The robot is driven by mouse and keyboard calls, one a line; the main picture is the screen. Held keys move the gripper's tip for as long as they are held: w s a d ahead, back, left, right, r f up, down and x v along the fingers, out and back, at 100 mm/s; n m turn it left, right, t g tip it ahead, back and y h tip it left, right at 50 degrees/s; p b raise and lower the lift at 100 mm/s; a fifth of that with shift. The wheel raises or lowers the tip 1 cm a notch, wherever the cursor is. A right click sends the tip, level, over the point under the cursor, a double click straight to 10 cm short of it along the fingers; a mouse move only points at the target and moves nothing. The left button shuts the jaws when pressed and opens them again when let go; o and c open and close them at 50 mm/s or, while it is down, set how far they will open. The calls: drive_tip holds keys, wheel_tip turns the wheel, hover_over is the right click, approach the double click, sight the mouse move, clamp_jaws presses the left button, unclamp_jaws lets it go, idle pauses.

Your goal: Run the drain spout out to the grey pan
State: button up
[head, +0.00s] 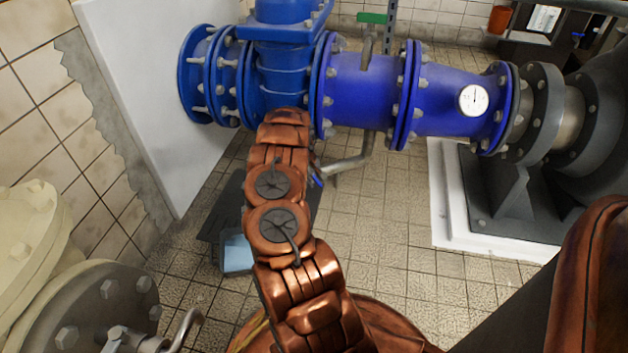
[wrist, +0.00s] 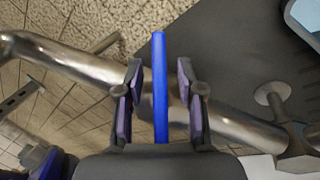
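A bent bare-metal spout (head: 352,157) hangs below the blue pipe; it also crosses the wrist view (wrist: 75,62) diagonally. A slim blue bar (wrist: 160,85), apparently a handle, stands before it; its blue tip shows in the head view (head: 317,181). My gripper (wrist: 160,95) is open, with one finger either side of the bar and a visible gap on both sides. In the head view my copper arm hides most of the gripper. A flat dark grey piece (head: 222,212) lies on the floor, partly behind my arm. I cannot tell whether it is the pan.
A pale blue object (head: 237,254) sits at the dark piece's near edge. The blue flanged pipe (head: 365,95) with a gauge (head: 473,99) runs above. A cream flanged fitting (head: 85,310) stands at lower left, a white plinth (head: 450,215) at right. Tiled floor between is clear.

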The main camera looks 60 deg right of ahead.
clamp_jaws()
idle(0.3)
drive_tip(key=shift+w, duration=0.1)
drive_tip(key=shift+w+r+m+t+y+p, duration=0.1)
drive_tip(key=shift+m+t+y+p, duration=0.25)
drive_tip(key=shift+m+y, duration=0.55)
drive_tip(key=shift+w+a+m+t+y, duration=0.25)
drive_tip(key=shift+m+t+y, duration=0.25)
drive_tip(key=shift+m, duration=0.3)
drive_tip(key=shift+c, duration=0.7)
unclamp_jaws()
drive_tip(key=shift+o, duration=0.7)
drive_tip(key=shift+s+a, duration=0.1)
drive_tip(key=shift+s, duration=0.05)
